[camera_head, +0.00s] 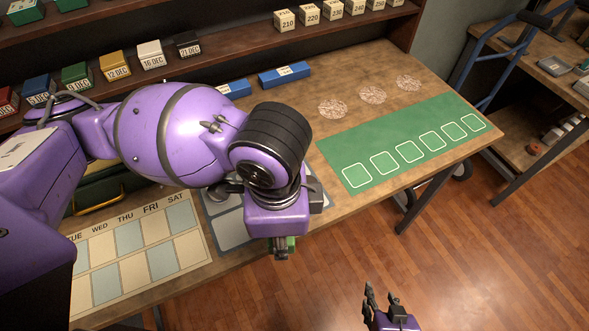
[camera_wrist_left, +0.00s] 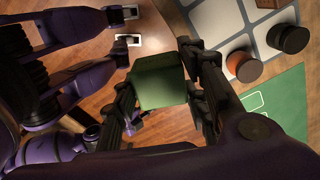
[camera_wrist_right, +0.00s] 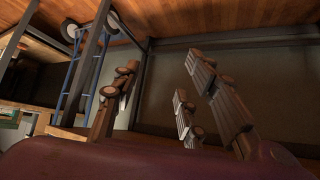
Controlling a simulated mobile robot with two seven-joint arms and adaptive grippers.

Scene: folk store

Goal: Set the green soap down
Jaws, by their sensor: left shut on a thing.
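The green soap (camera_wrist_left: 158,80) is a green block held between the two fingers of my left gripper (camera_wrist_left: 162,88) in the left wrist view. In the head view my left gripper (camera_head: 283,250) hangs at the table's front edge, and only a sliver of the green soap shows behind it. In the left wrist view the wooden floor shows around the soap. My right gripper (camera_head: 384,300) is low in front of the table, its fingers apart and empty. The right wrist view shows its spread fingers (camera_wrist_right: 160,90) with nothing between them.
A blue-grey panelled tray (camera_head: 228,232) lies partly under my left arm. A green mat (camera_head: 395,133) with white outlined squares lies to the right. A weekday board (camera_head: 140,258) lies left.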

